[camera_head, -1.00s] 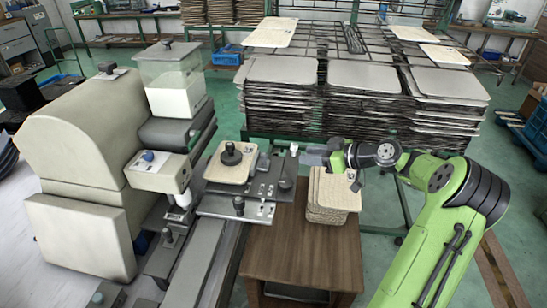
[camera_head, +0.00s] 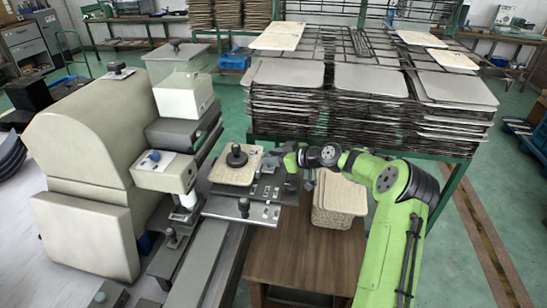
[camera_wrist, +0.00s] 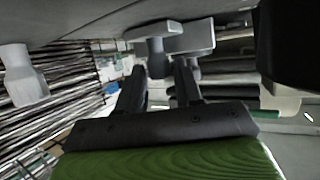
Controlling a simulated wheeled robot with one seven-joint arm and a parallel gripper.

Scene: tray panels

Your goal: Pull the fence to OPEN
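The fixture beside the machine has grey metal plates (camera_head: 262,212) with black knobs; I cannot tell for certain which piece is the fence. A tan panel (camera_head: 222,176) lies on it under a large black knob (camera_head: 237,156). My gripper (camera_head: 275,155) is at the fixture's right back edge, and my arm hides part of that side. In the wrist view my gripper (camera_wrist: 161,68) has its two dark fingers apart. A dark post with a pale flat top (camera_wrist: 150,32) shows between and beyond the fingertips; contact is unclear.
A stack of tan panels (camera_head: 340,197) stands on the brown wooden table (camera_head: 300,250), right of the fixture and close to my arm. The beige machine (camera_head: 90,150) stands left. A rack of stacked trays (camera_head: 370,80) is behind.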

